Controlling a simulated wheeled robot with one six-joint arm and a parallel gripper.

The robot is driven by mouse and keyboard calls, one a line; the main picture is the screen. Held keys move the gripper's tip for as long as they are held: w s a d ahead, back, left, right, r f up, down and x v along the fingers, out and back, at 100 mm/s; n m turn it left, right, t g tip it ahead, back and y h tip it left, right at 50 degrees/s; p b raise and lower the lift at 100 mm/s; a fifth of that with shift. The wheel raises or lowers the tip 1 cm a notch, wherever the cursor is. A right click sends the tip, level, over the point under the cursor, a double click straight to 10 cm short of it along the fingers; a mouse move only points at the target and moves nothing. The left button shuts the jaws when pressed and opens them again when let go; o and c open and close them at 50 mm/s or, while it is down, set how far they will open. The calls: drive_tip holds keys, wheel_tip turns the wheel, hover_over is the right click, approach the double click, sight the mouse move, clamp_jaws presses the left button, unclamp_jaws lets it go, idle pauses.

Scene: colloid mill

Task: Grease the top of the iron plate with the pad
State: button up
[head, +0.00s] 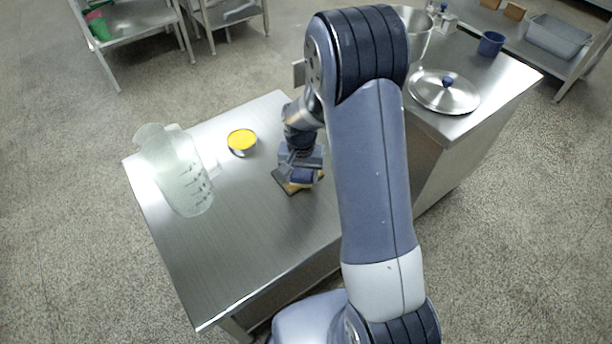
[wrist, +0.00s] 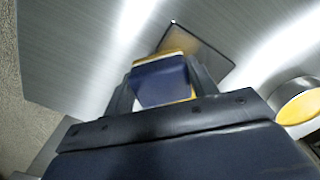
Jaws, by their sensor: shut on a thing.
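The pad has a blue body with a yellow layer. In the wrist view, the pad (wrist: 162,82) is held between the two fingers of my gripper (wrist: 163,90). In the head view, the pad (head: 301,181) shows below my gripper (head: 300,165), over the iron plate. The iron plate (head: 281,181) is a dark thin square lying on the steel table, partly hidden by the pad and gripper. The plate also shows beyond the pad in the wrist view (wrist: 200,45). I cannot tell whether the pad touches the plate. A round tin of yellow grease (head: 242,140) stands left of the plate.
A counter at right holds a lid with a blue knob (head: 444,92), a blue cup (head: 491,43) and a metal vessel (head: 420,30).

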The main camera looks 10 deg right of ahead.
drive_tip(key=shift+w+a+f, duration=0.1)
drive_tip(key=shift+w+a, duration=0.45)
drive_tip(key=shift+w, duration=0.8)
drive_tip(key=shift+w+a+r, duration=0.1)
drive_tip(key=shift+w+a, duration=0.45)
drive_tip(key=shift+w, duration=0.75)
drive_tip(key=shift+w+a+f, duration=0.1)
drive_tip(key=shift+w+a, duration=0.45)
drive_tip(key=shift+w, duration=0.8)
drive_tip(key=shift+s+a, duration=0.35)
drive_tip(key=shift+a, duration=0.35)
drive_tip(key=shift+s+d+r, duration=0.1)
drive_tip(key=shift+s+d, duration=0.25)
drive_tip(key=shift+s, duration=0.45)
drive_tip(key=shift+s+d+r, duration=0.1)
drive_tip(key=shift+s+d, duration=0.2)
drive_tip(key=shift+s, duration=0.45)
drive_tip(key=shift+s+d+f+b, duration=0.1)
drive_tip(key=shift+s+d, duration=0.35)
drive_tip(key=shift+s, duration=0.6)
drive_tip(key=shift+s+d+f+b, duration=0.15)
drive_tip(key=shift+s+d, duration=0.25)
drive_tip(key=shift+s, duration=0.65)
drive_tip(key=shift+s+d+r+b, duration=0.1)
drive_tip(key=shift+s+d, duration=0.35)
drive_tip(key=shift+s, duration=0.6)
drive_tip(key=shift+f, duration=0.1)
wheel_tip(320, 180, up, 6)
drive_tip(key=p, duration=0.4)
drive_tip(key=shift+p, duration=0.3)
